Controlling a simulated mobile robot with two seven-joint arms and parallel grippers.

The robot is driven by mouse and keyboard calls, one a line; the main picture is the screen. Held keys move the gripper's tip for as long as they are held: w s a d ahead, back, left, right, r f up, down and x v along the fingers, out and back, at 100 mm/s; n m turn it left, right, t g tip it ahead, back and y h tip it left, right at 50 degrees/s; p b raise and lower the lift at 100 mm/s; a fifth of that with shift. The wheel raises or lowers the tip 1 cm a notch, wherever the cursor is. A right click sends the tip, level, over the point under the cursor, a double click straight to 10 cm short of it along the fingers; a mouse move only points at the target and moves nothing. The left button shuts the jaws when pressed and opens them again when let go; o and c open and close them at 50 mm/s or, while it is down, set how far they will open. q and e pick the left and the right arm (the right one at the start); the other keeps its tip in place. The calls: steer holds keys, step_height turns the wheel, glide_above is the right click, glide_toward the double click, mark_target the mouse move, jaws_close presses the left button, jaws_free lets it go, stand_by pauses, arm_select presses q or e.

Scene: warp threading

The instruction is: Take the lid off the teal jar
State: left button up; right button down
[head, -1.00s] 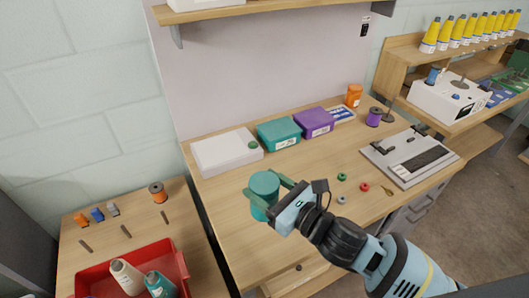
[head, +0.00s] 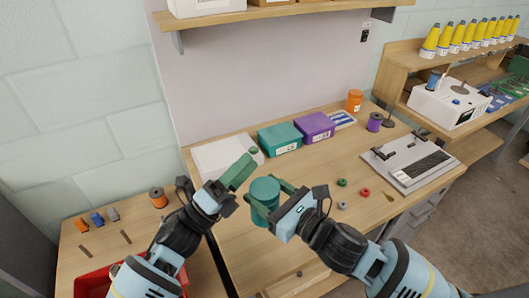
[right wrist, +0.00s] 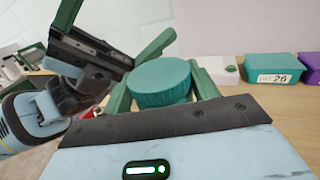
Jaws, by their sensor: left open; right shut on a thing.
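The teal jar (head: 265,208) stands upright above the bench, with its round teal lid (head: 265,188) on top. My right gripper (head: 268,205) is shut on the jar, a finger on each side of its body. The lid also shows from the side in the right wrist view (right wrist: 160,82), between the green fingers. My left gripper (head: 238,172) is open and empty, up and to the left of the lid, apart from it. In the right wrist view my left gripper (right wrist: 115,45) is at upper left, above the lid's height. Whether the jar touches the bench is hidden.
Behind are a white box (head: 222,156), a teal box (head: 279,138) and a purple box (head: 314,127). Small rings (head: 342,183) lie right of my right gripper. A red bin (head: 92,284) is at lower left. The bench (head: 310,165) behind the jar is clear.

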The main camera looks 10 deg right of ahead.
mark_target(264, 187)
arm_select(q)
steer(key=s+d+r+m+g+y, duration=0.25)
steer(key=d+r+m+g, duration=0.2)
steer(key=m+g, duration=0.8)
steer(key=s+d+r+m+g+y, duration=0.2)
steer(key=d+r+m+g+y, duration=0.25)
steer(key=m, duration=1.45)
steer(key=a+f+m+t+y, duration=0.1)
steer(key=m+y, duration=0.3)
steer(key=w+a+f+m+t+y, duration=0.1)
steer(key=f+m+y, duration=0.1)
steer(key=m+y, duration=0.2)
steer(key=w+a+f+m+t+y, duration=0.1)
steer(key=a+m+t+y, duration=0.1)
steer(key=m+y, duration=0.2)
steer(key=shift+w+f+m+y, duration=0.15)
steer(key=shift+m, duration=0.45)
steer(key=shift+w+f+m+y, duration=0.1)
steer(key=shift+m+y, duration=0.05)
steer(key=shift+m, duration=0.4)
steer(key=shift+w+a+r+m+t+y, duration=0.25)
steer(key=shift+a+m+t+y, duration=0.15)
steer(key=shift+a, duration=0.05)
steer(key=shift+f, duration=4)
steer(key=shift+c, duration=0.5)
